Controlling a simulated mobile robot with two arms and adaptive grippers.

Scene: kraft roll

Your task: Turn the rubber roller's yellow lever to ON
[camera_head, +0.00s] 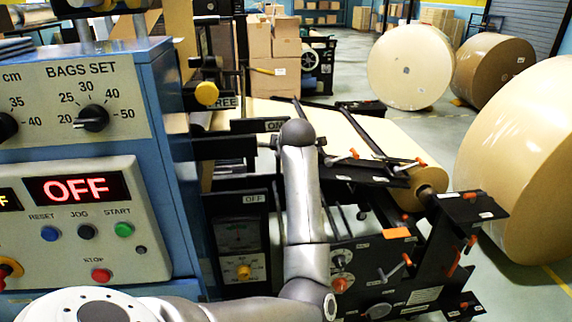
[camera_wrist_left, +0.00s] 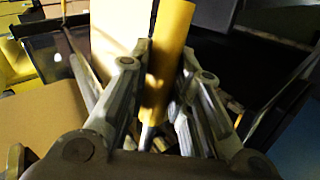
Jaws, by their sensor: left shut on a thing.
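The yellow lever (camera_wrist_left: 170,38) is a straight, thick bar in the left wrist view, tilted slightly to the right at its top, with a thinner metal stem below it. My left gripper (camera_wrist_left: 163,72) is shut on it, one finger on each side. In the head view my left arm rises in front of the roller, and its gripper and the lever's grip are hidden behind it. The black ON label plate (camera_head: 273,125) shows just left of the arm, and the OFF plate (camera_head: 254,199) stands lower. The lever's position against these plates is unclear. My right gripper is not in view.
The blue control cabinet (camera_head: 172,150) with a red OFF display (camera_head: 76,188) stands close on the left. A black roll stand (camera_head: 440,235) with orange-tipped handles is on the right. Large kraft rolls (camera_head: 530,160) stand beyond it. A yellow knob (camera_head: 207,93) marked FREE is nearby.

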